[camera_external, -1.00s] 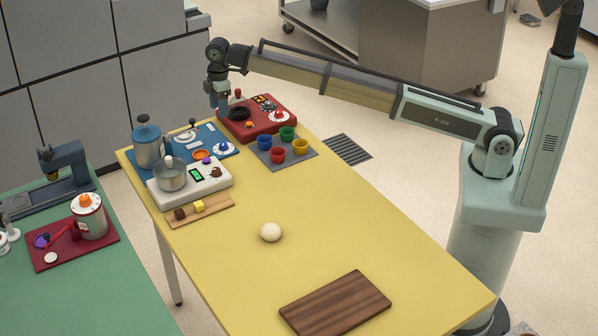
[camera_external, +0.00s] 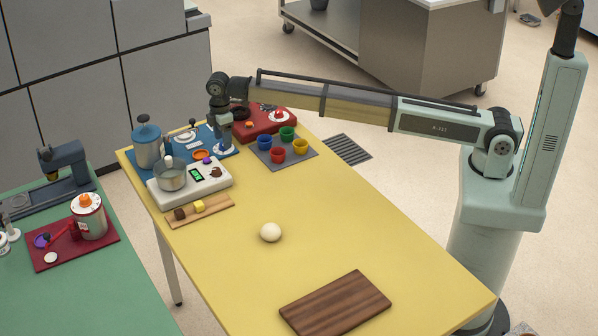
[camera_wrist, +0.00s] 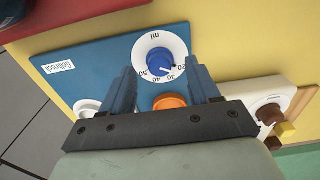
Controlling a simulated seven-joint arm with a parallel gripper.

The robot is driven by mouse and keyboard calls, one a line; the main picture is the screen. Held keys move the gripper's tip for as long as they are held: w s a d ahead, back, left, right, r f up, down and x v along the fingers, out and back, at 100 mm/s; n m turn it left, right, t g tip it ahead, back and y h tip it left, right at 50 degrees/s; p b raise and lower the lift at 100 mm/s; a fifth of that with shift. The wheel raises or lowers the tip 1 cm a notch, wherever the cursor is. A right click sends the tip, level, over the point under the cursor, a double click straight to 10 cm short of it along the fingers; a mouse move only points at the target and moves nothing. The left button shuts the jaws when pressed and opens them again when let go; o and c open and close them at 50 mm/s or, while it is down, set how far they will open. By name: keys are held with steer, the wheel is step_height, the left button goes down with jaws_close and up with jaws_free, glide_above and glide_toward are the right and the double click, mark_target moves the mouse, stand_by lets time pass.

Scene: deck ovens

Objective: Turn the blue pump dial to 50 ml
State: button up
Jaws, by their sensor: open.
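In the wrist view, the blue pump dial (camera_wrist: 160,62) sits in a white ring marked ml, with 20, 30, 40 and 50 along its lower edge. A pale mark on the knob seems to point near 20 to 30. My gripper (camera_wrist: 163,78) is open, its two fingers apart on either side below the dial, with nothing held. In the outside view, my gripper (camera_external: 224,142) hangs over the right end of the blue panel, and the dial's white ring (camera_external: 231,151) shows partly behind it.
An orange knob (camera_wrist: 170,102) shows between the fingers. A white scale with a pot (camera_external: 171,178) stands in front of the panel. The red panel (camera_external: 272,119) is behind, and a grey mat (camera_external: 300,161) with several coloured cups is at the right.

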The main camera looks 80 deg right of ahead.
steer(key=shift+f, duration=0.85)
steer(key=shift+c, duration=0.4)
steer(key=c, duration=0.9)
steer(key=shift+c, duration=0.2)
